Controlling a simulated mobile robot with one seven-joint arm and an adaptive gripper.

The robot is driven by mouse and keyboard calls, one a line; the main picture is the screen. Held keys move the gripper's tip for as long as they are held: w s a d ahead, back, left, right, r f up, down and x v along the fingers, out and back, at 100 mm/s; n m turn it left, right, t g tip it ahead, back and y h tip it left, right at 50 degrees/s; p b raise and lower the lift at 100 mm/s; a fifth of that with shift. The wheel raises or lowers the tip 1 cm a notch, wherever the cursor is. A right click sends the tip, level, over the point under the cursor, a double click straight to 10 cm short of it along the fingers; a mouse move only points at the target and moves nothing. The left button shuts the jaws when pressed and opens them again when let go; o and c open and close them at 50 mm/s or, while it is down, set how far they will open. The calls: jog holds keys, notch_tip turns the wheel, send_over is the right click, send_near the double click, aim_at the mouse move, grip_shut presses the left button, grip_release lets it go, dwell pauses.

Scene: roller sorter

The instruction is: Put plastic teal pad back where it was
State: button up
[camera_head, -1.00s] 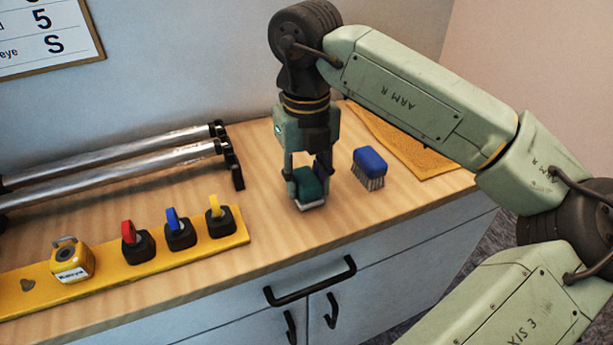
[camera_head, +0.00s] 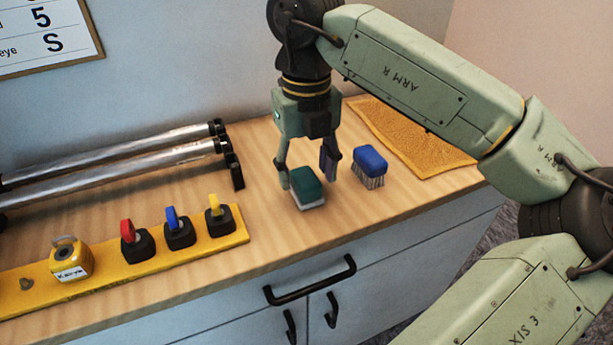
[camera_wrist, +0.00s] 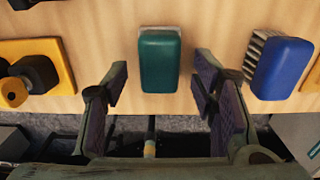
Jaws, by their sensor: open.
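The teal pad (camera_head: 308,188), a rounded block with a pale underside, rests on the wooden counter between the roller rails and the blue brush. It also shows in the wrist view (camera_wrist: 160,60), upright in the picture and centred between my fingers. My gripper (camera_head: 308,178) is open and empty, just above and behind the pad in the head view. In the wrist view the two fingers of my gripper (camera_wrist: 160,92) stand apart on either side of the pad's near end, with visible gaps.
A blue brush (camera_head: 370,166) with pale bristles stands close to the right of my gripper. An orange mat (camera_head: 420,145) lies at the back right. Two metal rollers (camera_head: 120,165) lie left. A yellow strip (camera_head: 110,268) holds red, blue and yellow-handled pieces and a yellow box (camera_head: 70,259).

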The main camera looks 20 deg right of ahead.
aim_at(307, 177)
notch_tip(307, 177, up, 10)
dwell(0.3)
